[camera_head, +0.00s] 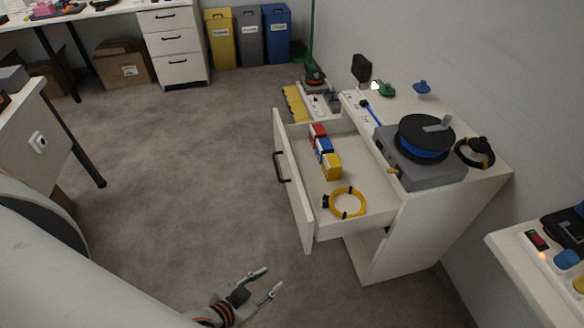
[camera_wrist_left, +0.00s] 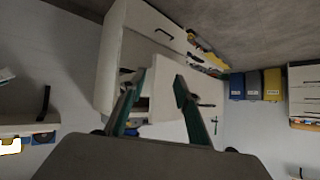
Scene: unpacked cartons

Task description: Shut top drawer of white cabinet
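The white cabinet (camera_head: 405,240) stands against the right wall in the head view. Its top drawer (camera_head: 303,212) is pulled far out to the left, with a dark bar handle (camera_head: 281,167) on its front. My left gripper (camera_head: 272,280) is low in the head view, in front of and apart from the drawer. Its two fingers are spread and nothing is between them. In the left wrist view the open fingers (camera_wrist_left: 158,88) frame white cabinet surfaces, seen tilted; which panel is which is hard to tell there. My right gripper is not in view.
The drawer holds red, blue and yellow boxes (camera_head: 332,166) and a yellow cable coil (camera_head: 347,203). A grey device with a black reel (camera_head: 425,138) sits on the cabinet top. Another white surface (camera_head: 515,250) stands at right. The floor left of the drawer is clear.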

